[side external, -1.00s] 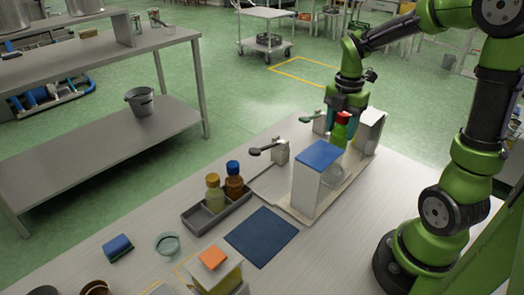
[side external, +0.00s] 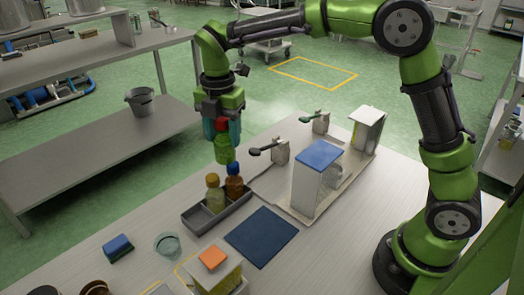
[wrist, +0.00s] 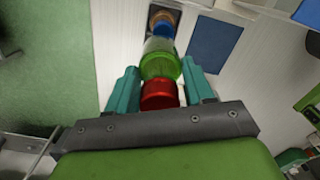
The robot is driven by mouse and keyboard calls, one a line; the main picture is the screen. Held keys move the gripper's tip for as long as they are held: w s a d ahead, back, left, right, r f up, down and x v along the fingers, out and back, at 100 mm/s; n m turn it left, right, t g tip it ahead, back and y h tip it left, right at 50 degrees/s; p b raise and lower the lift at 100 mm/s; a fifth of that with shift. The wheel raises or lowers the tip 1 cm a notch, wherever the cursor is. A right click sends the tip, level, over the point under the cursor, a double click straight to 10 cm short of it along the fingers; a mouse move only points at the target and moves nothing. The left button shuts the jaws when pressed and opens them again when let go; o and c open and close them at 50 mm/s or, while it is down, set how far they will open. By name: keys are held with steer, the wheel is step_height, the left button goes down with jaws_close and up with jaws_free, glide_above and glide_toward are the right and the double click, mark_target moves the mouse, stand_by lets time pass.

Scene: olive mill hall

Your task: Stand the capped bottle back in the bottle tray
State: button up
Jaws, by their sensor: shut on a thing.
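My gripper (side external: 222,127) is shut on a green bottle (side external: 224,150) with a red cap (side external: 222,123). It holds the bottle upright in the air, around the capped end. In the wrist view the green bottle (wrist: 160,62) and red cap (wrist: 159,94) lie between the fingers. The grey bottle tray (side external: 226,217) stands on the table below. It holds a yellow-capped bottle (side external: 215,198) and a brown, blue-capped bottle (side external: 234,187). The tray's left end looks empty. In the side view the green bottle appears just above and behind the brown one; their exact gap is unclear.
A blue mat (side external: 262,236) lies right of the tray. A glass bowl (side external: 168,244) and blue sponge (side external: 118,247) sit front left.

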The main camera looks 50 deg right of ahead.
steer(key=a+f+n, duration=0.1)
steer(key=a, duration=1)
step_height(320, 180, down, 9)
steer(key=shift+d, duration=0.35)
steer(key=shift+s+f, duration=0.1)
steer(key=shift+f, duration=0.55)
stand_by(0.5)
steer(key=shift+f, duration=0.55)
steer(key=shift+f, duration=0.1)
steer(key=shift+f, duration=0.35)
